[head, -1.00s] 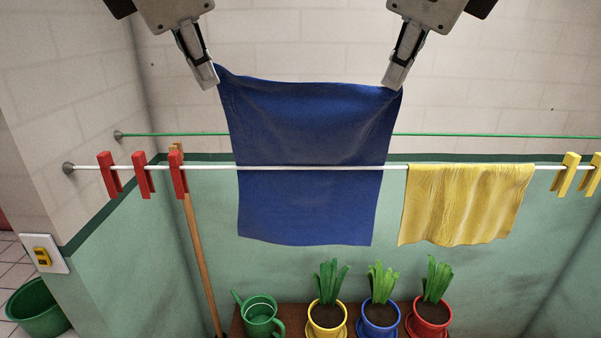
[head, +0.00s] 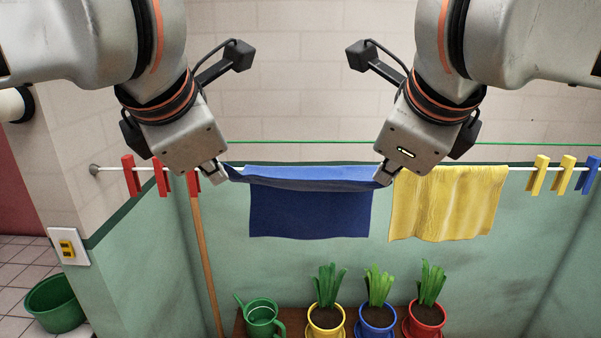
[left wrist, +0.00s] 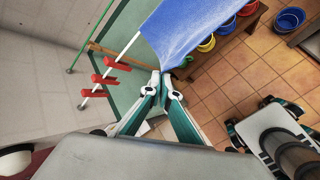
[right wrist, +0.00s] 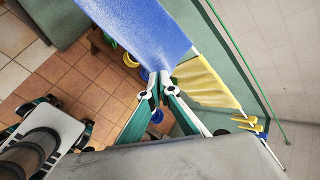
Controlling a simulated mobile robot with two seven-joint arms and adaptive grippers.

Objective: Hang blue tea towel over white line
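The blue tea towel (head: 310,215) lies across the white line (head: 520,169), which it hides along its width. Its far part hangs down behind the line, and its near part stretches towards me as a light blue band. My left gripper (head: 222,178) is shut on the near left corner, which also shows in the left wrist view (left wrist: 205,22). My right gripper (head: 383,178) is shut on the near right corner, and the towel also shows in the right wrist view (right wrist: 140,28). Both grippers are near line height, on the near side.
Red pegs (head: 131,176) sit on the line at left. A yellow cloth (head: 445,205) hangs close to the towel's right side, with yellow pegs (head: 538,176) and a blue peg (head: 587,176) beyond. A green line (head: 300,144) runs behind. Potted plants (head: 377,315) stand below.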

